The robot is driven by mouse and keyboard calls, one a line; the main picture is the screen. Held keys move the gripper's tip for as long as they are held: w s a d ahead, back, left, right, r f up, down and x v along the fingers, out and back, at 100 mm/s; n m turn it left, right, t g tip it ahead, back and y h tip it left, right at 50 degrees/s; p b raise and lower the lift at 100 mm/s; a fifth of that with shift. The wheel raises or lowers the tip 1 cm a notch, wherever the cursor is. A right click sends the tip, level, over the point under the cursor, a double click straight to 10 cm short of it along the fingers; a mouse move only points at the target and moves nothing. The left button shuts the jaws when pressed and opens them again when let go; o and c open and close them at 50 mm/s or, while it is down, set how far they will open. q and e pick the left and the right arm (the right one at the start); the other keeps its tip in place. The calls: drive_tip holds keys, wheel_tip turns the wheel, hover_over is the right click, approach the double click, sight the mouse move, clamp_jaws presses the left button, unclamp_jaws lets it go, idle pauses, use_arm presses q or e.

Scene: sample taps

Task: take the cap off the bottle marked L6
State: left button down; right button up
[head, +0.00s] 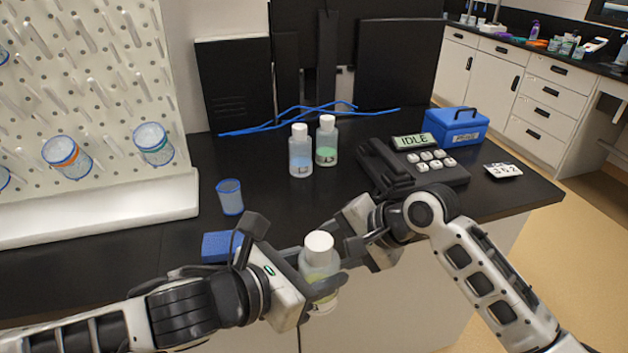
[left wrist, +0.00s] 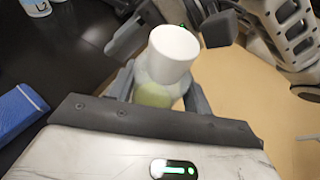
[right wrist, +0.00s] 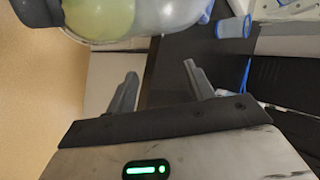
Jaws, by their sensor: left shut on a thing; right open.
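A clear bottle (head: 321,262) with yellow-green liquid and a white cap (head: 319,241) is held in my left gripper (head: 322,287), in front of the bench edge. The cap is on the bottle; it also shows in the left wrist view (left wrist: 174,48). No readable mark shows on this bottle. My right gripper (head: 345,236) is open and empty, just right of the cap and apart from it. In the right wrist view, the lower part of the bottle (right wrist: 105,18) shows above the open fingers.
Two capped bottles, one with blue liquid (head: 300,158) and one with green (head: 326,148), stand on the black bench (head: 260,188). A blue-rimmed cup (head: 230,198) and a blue block (head: 218,246) are nearer. A device reading IDLE (head: 430,165) and a blue box (head: 456,128) stand right.

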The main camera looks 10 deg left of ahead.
wheel_tip(320, 180, up, 10)
drive_tip(key=m+g+h, duration=0.2)
wheel_tip(320, 180, up, 10)
drive_tip(key=m+h, duration=0.1)
drive_tip(key=h, duration=0.5)
hover_over(315, 240)
drive_tip(key=shift+w+f+g, duration=0.1)
drive_tip(key=shift+f+g, duration=0.05)
drive_tip(key=shift+g, duration=0.25)
drive_tip(key=shift+f, duration=4.2)
